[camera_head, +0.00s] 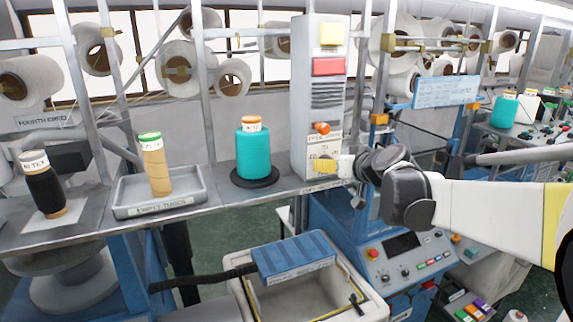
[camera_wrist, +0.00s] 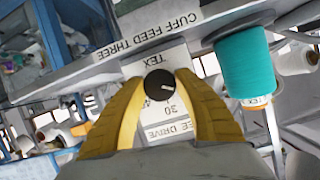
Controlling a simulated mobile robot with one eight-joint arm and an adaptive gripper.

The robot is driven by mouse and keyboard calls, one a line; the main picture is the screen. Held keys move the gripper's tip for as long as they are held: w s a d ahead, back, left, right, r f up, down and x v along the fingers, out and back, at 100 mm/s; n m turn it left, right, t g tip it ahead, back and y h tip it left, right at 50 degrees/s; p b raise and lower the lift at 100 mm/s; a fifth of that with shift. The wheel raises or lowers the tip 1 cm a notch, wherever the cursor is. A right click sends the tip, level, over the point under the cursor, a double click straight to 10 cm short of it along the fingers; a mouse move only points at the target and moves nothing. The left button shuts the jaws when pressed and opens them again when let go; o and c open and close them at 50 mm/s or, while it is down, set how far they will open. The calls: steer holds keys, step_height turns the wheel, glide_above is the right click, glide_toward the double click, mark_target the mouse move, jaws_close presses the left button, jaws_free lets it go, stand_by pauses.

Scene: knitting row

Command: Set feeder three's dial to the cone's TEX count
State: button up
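The dial (camera_wrist: 160,84) is a round black knob with a pale pointer mark, on a white plate reading TEX. A label above it in the wrist view, upside down, reads CUFF FEED THREE (camera_wrist: 148,33). A 30 is legible on the scale. My gripper's yellow fingers (camera_wrist: 160,80) stand apart on either side of the dial; I cannot tell if they touch it. In the head view, my gripper (camera_head: 326,166) is at the lower front of the grey feeder box (camera_head: 327,95) and hides the dial. The teal cone (camera_head: 253,152) stands upright left of the box; its count is too small to read.
A grey tray (camera_head: 160,205) labelled EMPTY TUBES holds a tan cone (camera_head: 155,168). A dark cone (camera_head: 44,192) stands at far left. A blue control panel (camera_head: 405,265) and an open bin with a blue lid (camera_head: 293,257) lie below the shelf.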

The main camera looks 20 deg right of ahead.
steer(key=shift+y, duration=0.3)
steer(key=m+y+b, duration=0.2)
steer(key=m+b, duration=0.2)
steer(key=shift+d+f, duration=0.1)
steer(key=shift+f, duration=0.05)
steer(key=m+t+y+b, duration=0.1)
steer(key=m+y+b, duration=0.1)
steer(key=m+b, duration=0.1)
steer(key=shift+m+y, duration=0.3)
steer(key=shift+m, duration=0.3)
steer(key=shift+r, duration=0.2)
steer(key=o, duration=1.2)
steer(key=shift+w, duration=0.1)
steer(key=v, duration=1.2)
steer(key=shift+f, duration=0.2)
